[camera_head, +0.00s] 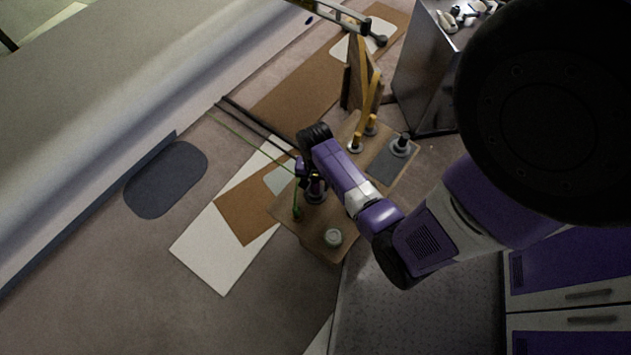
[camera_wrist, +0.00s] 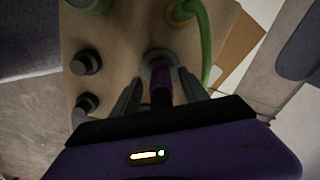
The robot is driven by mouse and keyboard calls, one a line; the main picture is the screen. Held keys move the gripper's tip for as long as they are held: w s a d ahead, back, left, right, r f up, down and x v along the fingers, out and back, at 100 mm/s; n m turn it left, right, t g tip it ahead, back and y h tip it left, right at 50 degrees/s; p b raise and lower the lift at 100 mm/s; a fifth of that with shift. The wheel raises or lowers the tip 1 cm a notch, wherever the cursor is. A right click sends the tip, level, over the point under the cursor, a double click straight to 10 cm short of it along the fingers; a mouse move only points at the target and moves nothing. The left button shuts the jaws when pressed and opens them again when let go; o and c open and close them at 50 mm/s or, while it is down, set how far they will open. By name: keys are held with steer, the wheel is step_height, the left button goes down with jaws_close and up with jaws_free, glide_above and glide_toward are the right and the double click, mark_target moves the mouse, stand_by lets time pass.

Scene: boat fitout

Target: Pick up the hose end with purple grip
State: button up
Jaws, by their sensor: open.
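The gripper is open, with a finger on each side; I cannot tell whether either touches. In the head view my gripper (camera_head: 308,178) is low over the board, and its wrist partly hides the hose end (camera_head: 316,194). A green hose (camera_wrist: 203,42) curves just right of the purple grip in the wrist view.
The wooden board (camera_head: 350,228) also carries a pale round jar (camera_head: 333,237), flanged posts (camera_head: 400,147) and a dark grey patch (camera_head: 385,165). Black knobs (camera_wrist: 85,62) stand left of the fingers.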

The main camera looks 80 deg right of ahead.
jaws_close()
steer(key=shift+r, duration=0.2)
step_height(320, 180, up, 20)
steer(key=p, duration=0.4)
steer(key=shift+p, duration=0.35)
steer(key=shift+w+f, duration=0.15)
